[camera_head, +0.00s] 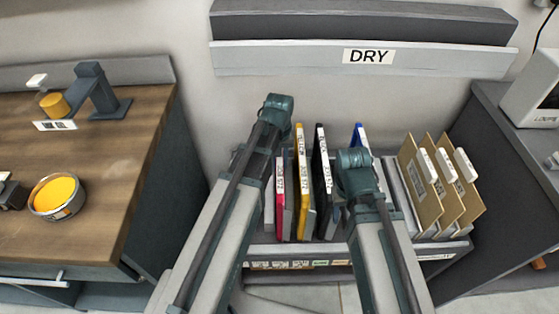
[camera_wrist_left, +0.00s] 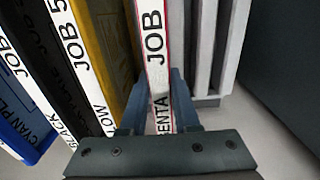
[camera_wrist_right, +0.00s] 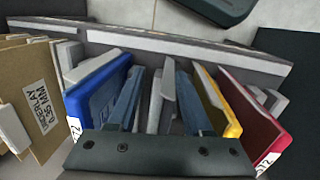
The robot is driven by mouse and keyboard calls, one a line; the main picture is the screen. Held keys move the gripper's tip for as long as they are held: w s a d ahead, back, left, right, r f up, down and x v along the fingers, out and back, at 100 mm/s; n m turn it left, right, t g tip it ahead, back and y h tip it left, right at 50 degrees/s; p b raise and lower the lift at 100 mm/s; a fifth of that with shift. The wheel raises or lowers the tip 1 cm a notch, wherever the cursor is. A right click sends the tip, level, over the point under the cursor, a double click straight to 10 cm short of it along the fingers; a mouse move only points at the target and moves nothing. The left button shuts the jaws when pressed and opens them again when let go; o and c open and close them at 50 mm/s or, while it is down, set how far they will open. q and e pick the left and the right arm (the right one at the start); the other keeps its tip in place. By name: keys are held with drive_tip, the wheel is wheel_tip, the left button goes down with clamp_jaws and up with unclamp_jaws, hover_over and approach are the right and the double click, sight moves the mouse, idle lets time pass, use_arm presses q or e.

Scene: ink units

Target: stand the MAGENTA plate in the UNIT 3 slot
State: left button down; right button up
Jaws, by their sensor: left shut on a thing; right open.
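The magenta plate (camera_head: 280,201) stands upright at the left of the plates in the grey rack (camera_head: 262,252). In the left wrist view my left gripper (camera_wrist_left: 158,92) is shut on the magenta plate (camera_wrist_left: 154,45), one finger each side of its white label edge. My right gripper (camera_wrist_right: 158,75) is open, with grey dividers visible between its fingers; the blue plate (camera_wrist_right: 98,92) is to the left and the yellow plate (camera_wrist_right: 218,103) to the right. The UNIT slot labels on the rack front are too small to read, and my arms partly cover the rack.
Yellow (camera_head: 302,175) and black (camera_head: 322,185) plates stand right of the magenta one, close to it. The blue plate (camera_head: 360,134) is further right. A shelf marked DRY (camera_head: 440,62) is above; a wooden bench (camera_head: 125,150) is left.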

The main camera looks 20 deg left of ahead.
use_arm(q)
drive_tip(key=shift+f, duration=0.2)
drive_tip(key=c, duration=0.6)
unclamp_jaws()
drive_tip(key=shift+o, duration=0.2)
wheel_tip(320, 180, up, 14)
drive_tip(key=p, duration=1.3)
drive_tip(key=shift+f, duration=0.1)
wheel_tip(320, 180, up, 5)
drive_tip(key=p, duration=0.5)
